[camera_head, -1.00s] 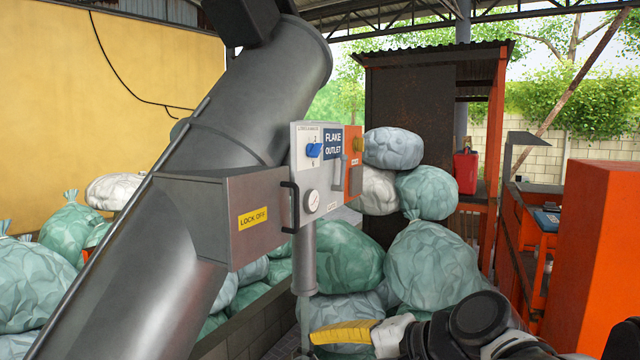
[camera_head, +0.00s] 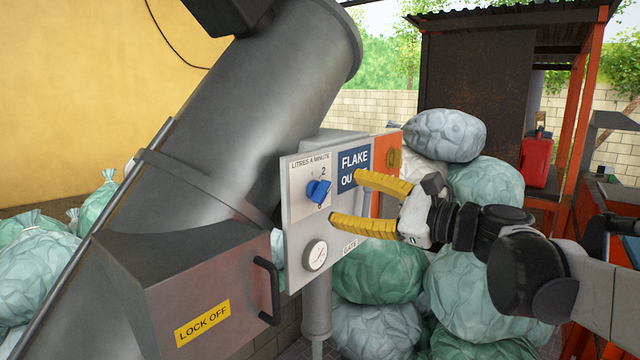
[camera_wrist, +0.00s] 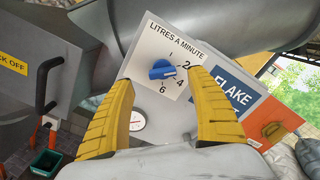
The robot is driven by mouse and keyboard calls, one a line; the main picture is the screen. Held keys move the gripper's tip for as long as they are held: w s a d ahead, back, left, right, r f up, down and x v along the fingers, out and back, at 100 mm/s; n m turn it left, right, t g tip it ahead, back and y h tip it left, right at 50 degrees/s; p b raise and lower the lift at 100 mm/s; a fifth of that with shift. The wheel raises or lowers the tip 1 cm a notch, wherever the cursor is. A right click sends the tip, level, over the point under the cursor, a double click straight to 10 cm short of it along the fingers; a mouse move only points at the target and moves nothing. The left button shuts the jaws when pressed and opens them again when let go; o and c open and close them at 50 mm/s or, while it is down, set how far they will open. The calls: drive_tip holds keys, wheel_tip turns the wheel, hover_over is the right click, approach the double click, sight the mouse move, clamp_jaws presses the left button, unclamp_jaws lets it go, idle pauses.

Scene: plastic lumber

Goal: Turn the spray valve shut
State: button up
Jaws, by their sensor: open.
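The spray valve shows as a blue knob (camera_head: 318,191) on a pale panel (camera_head: 296,232) under the words "LITRES A MINUTE". My gripper (camera_head: 345,200) has yellow fingers, spread open and empty, just right of the knob in the head view. In the wrist view the fingertips (camera_wrist: 166,82) lie either side of and a little below the knob, not touching it as far as I can see.
A gauge (camera_head: 316,254) sits below the knob, and a "FLAKE OUTLET" sign (camera_head: 349,186), partly covered by my gripper, to its right. A grey "LOCK OFF" box (camera_head: 190,270) with a black handle (camera_head: 266,290) juts out at left. Stuffed sacks (camera_head: 480,295) stand behind my arm.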

sight(326, 192)
drive_tip(key=p+x, duration=0.1)
drive_tip(key=x, duration=0.6)
drive_tip(key=shift+w, duration=0.25)
drive_tip(key=shift+d, duration=0.1)
drive_tip(key=shift+c, duration=0.2)
drive_tip(key=c, duration=1.2)
